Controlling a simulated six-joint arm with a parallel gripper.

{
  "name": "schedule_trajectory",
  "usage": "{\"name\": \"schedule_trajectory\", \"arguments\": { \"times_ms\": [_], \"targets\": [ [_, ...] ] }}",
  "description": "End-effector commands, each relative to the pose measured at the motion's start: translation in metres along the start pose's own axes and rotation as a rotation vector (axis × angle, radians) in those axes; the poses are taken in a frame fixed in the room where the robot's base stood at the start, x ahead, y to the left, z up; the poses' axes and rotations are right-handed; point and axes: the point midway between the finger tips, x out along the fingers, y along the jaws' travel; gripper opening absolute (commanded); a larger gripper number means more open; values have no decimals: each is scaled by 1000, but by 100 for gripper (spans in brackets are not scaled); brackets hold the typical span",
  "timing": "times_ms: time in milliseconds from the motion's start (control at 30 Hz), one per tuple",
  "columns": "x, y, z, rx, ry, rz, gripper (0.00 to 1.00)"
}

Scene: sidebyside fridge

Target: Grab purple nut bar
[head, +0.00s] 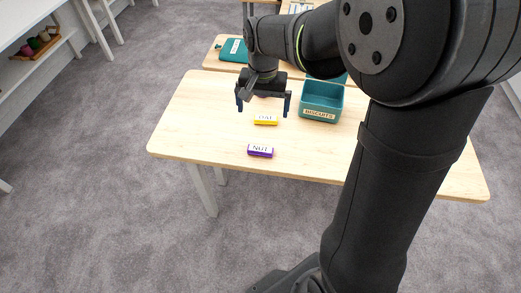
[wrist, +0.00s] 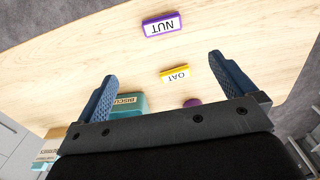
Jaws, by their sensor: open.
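The purple nut bar (head: 260,151) lies flat on the light wooden table near its front edge, with a white NUT label on top. In the wrist view the bar (wrist: 163,25) is at the top middle, beyond the fingertips. My gripper (head: 263,108) is open and empty above the table, farther back than the purple bar and apart from it. Its two blue fingers also show in the wrist view (wrist: 163,70). A yellow oat bar (head: 265,119) lies behind the purple bar, and it shows between the fingers in the wrist view (wrist: 175,74).
A teal biscuits bin (head: 321,101) stands right of the yellow bar. A teal item (head: 233,50) lies on a surface at the back. A small purple round thing (wrist: 192,102) shows beyond my gripper's bar in the wrist view. The table's (head: 190,125) left part is clear.

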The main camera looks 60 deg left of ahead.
Motion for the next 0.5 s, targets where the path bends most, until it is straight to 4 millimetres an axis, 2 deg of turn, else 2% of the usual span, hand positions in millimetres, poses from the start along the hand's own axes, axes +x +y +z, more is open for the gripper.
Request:
{"name": "schedule_trajectory", "arguments": {
  "times_ms": [167, 500],
  "targets": [
    [22, 0, 1, 23, -4, 2, 100],
    [95, 0, 1, 20, -4, 2, 100]
  ]
}}
